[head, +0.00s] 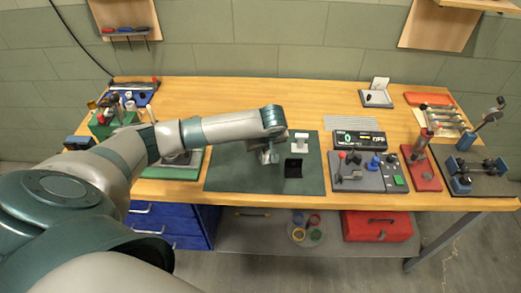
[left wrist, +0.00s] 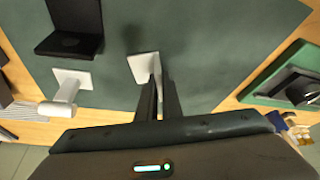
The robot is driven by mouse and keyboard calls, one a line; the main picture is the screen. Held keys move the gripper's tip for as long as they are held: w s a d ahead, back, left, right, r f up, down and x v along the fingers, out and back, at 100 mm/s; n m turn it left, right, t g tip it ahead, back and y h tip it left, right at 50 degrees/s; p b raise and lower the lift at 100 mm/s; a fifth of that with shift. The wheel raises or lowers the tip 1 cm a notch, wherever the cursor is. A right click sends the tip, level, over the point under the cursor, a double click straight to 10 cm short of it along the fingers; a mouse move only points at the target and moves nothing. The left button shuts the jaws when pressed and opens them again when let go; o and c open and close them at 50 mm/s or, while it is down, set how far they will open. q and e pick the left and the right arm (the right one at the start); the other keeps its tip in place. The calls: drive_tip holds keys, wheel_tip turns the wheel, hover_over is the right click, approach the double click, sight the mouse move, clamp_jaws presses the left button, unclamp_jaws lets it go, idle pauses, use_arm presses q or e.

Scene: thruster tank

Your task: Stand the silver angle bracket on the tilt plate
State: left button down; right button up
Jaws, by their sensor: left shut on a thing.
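The silver angle bracket (left wrist: 143,66) is between the fingers of my left gripper (left wrist: 158,92) in the left wrist view, with one pale flat leg showing past the fingertips. The fingers hide much of its other leg. In the head view my left gripper (head: 267,157) is low over the dark green mat (head: 235,175); whether the bracket touches the mat is unclear. A green-based fixture with a grey top (head: 178,164), possibly the tilt plate, stands left of the mat, partly behind my arm. It also shows at the right of the left wrist view (left wrist: 290,80).
A black angle bracket (head: 293,168) and a pale T-shaped piece (head: 300,139) stand on the mat, right of my left gripper. A grey control box (head: 368,176) and a display (head: 359,143) are right of the mat. The mat's left half is clear.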

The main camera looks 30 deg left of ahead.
use_arm(q)
drive_tip(key=c, duration=1.9)
unclamp_jaws()
drive_tip(key=shift+r, duration=0.1)
drive_tip(key=b+v, duration=0.2)
drive_tip(key=v, duration=1)
drive_tip(key=shift+r+b, duration=0.1)
drive_tip(key=shift+b, duration=0.2)
